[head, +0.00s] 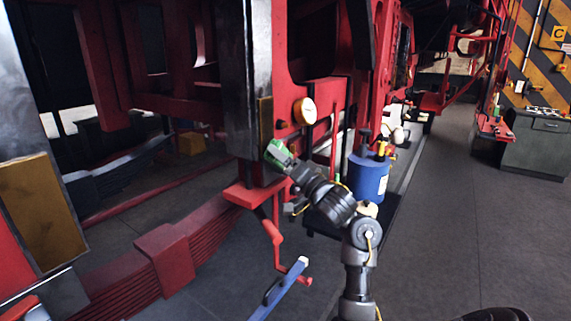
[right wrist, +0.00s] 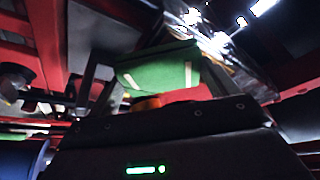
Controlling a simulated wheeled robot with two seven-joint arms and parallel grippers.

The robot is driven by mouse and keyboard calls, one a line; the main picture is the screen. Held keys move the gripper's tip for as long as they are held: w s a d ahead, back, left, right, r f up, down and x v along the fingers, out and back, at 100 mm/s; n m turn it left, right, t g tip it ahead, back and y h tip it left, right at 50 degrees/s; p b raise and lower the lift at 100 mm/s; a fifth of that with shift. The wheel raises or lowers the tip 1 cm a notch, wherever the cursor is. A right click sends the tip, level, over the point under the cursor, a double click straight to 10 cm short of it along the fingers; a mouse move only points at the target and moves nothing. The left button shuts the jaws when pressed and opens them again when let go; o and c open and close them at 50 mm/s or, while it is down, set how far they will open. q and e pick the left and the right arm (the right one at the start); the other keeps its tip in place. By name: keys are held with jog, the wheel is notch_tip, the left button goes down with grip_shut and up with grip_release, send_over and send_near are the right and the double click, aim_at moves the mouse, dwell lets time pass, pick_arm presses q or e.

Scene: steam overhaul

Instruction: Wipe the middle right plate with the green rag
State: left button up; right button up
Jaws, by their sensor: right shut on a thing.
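My right gripper (head: 279,152) is shut on the green rag (head: 275,148). The rag also shows bunched between the two dark fingers in the right wrist view (right wrist: 158,66). A narrow brass-coloured plate (head: 265,120) is on the red and steel upright at the centre of the head view. A larger brown plate (head: 38,207) is on the frame at the far left, away from the gripper. My left gripper is not in view.
A round cream lamp or cap (head: 304,111) juts out just right of the plate. A red leaf spring (head: 165,255) and a red bracket (head: 245,190) lie below. A blue drum (head: 369,177) stands to the right. The grey floor (head: 460,220) further right is clear.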

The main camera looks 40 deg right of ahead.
aim_at(281, 148)
jog(key=shift+w+a, duration=0.25)
jog(key=shift+w, duration=0.6)
dwell(0.4)
jog(key=shift+r, duration=0.1)
notch_tip(281, 148, up, 4)
jog(key=p, duration=0.5)
jog(key=shift+s, duration=0.15)
notch_tip(281, 148, up, 6)
jog(key=p, duration=0.7)
jog(key=shift+r+p, duration=0.45)
jog(key=shift+r, duration=2.3)
jog(key=shift+f, duration=0.1)
